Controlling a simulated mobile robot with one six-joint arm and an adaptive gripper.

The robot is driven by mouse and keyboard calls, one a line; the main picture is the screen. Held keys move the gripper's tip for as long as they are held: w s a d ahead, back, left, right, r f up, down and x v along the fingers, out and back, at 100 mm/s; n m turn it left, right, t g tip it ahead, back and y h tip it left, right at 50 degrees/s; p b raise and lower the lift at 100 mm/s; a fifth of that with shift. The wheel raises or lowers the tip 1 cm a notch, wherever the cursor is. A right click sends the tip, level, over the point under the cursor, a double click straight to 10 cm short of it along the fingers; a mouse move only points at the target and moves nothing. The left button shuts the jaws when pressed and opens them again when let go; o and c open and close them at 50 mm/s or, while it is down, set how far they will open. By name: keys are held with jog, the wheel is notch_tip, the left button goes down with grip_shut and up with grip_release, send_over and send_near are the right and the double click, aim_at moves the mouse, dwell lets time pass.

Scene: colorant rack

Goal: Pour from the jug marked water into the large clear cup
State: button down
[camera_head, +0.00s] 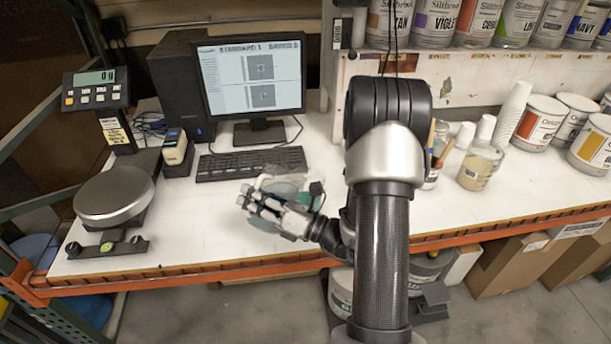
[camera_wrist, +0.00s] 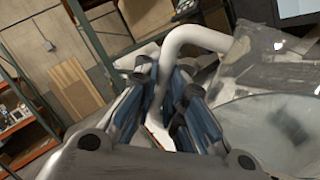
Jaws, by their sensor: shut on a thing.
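My gripper (camera_head: 275,207) is over the middle of the bench, in front of the keyboard. In the wrist view its fingers (camera_wrist: 175,105) are closed around a pale curved handle (camera_wrist: 198,36). The handle belongs to a clear jug (camera_wrist: 255,75), which fills the right side of that view. In the head view the see-through jug (camera_head: 291,182) shows behind and around the gripper, partly hidden. Its marking cannot be read, and its tilt is hard to tell. I cannot clearly pick out a separate large clear cup; clear outlines overlap around the gripper.
A scale (camera_head: 115,195) stands at left, its display (camera_head: 94,78) reading 0. A monitor (camera_head: 252,75) and keyboard (camera_head: 251,163) are behind. A labelled clear container with beige contents (camera_head: 480,165), stacked white cups (camera_head: 513,112) and paint tubs (camera_head: 541,122) stand at right.

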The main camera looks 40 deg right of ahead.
aim_at(262, 179)
jog(key=shift+d+r+m+p, duration=0.2)
jog(key=shift+r+m+p, duration=0.15)
jog(key=shift+r, duration=0.15)
jog(key=shift+d+r, duration=0.15)
jog(key=shift+r, duration=0.05)
jog(key=shift+d+r+m+t+p, duration=0.15)
jog(key=shift+r+m+t+p, duration=0.15)
jog(key=shift+m+p, duration=0.1)
jog(key=shift+w+d+r+m+h+p, duration=0.3)
jog(key=shift+d+r+m+p, duration=0.2)
jog(key=shift+m, duration=0.55)
dwell(2.3)
jog(key=shift+d+r+m+t+p, duration=0.4)
jog(key=shift+d+r+m+p, duration=0.1)
jog(key=shift+m, duration=0.1)
dwell(3.0)
